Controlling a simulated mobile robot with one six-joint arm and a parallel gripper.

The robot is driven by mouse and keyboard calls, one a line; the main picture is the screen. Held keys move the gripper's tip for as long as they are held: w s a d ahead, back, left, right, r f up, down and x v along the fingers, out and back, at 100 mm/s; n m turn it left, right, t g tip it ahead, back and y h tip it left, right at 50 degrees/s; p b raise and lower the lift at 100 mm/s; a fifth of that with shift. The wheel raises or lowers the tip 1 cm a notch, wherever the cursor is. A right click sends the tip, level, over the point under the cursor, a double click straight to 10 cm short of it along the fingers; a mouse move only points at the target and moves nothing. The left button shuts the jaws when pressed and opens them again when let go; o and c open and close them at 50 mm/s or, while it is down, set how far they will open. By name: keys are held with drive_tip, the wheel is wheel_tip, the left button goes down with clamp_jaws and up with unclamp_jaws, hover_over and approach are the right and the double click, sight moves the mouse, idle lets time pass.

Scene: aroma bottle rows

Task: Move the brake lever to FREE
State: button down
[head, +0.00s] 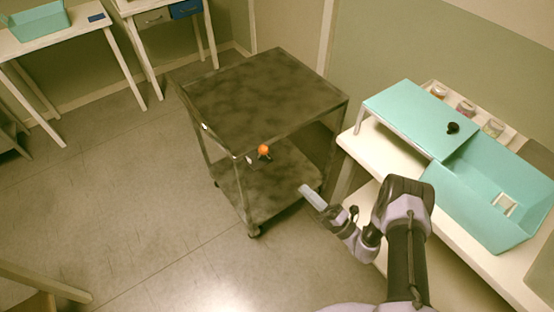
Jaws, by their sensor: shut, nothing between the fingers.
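A dark, mottled two-shelf cart (262,95) stands in the middle of the head view. An orange ball knob (264,149), which looks like the end of the brake lever, sticks out at the cart's near side, between its top and lower shelf. A small white mark (249,159) sits just left of the knob. Any FREE lettering is too small to read, and the lever's shaft is hardly visible. My gripper (308,193) is shut and empty, to the right of and below the knob in the picture, apart from it.
On the right, a cream table (362,146) holds a teal stand (410,112), an open teal bin (490,225) and several small jars (466,108). Other tables stand at the back left, one with a teal bin (38,21). The floor (110,190) left of the cart is clear.

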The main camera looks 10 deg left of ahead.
drive_tip(key=b, duration=0.3)
approach(266, 145)
drive_tip(key=w+a, duration=0.1)
drive_tip(key=a, duration=0.4)
drive_tip(key=shift+w+a+r, duration=0.1)
drive_tip(key=shift+w+r, duration=0.05)
drive_tip(key=shift+r, duration=0.05)
drive_tip(key=shift+r, duration=0.1)
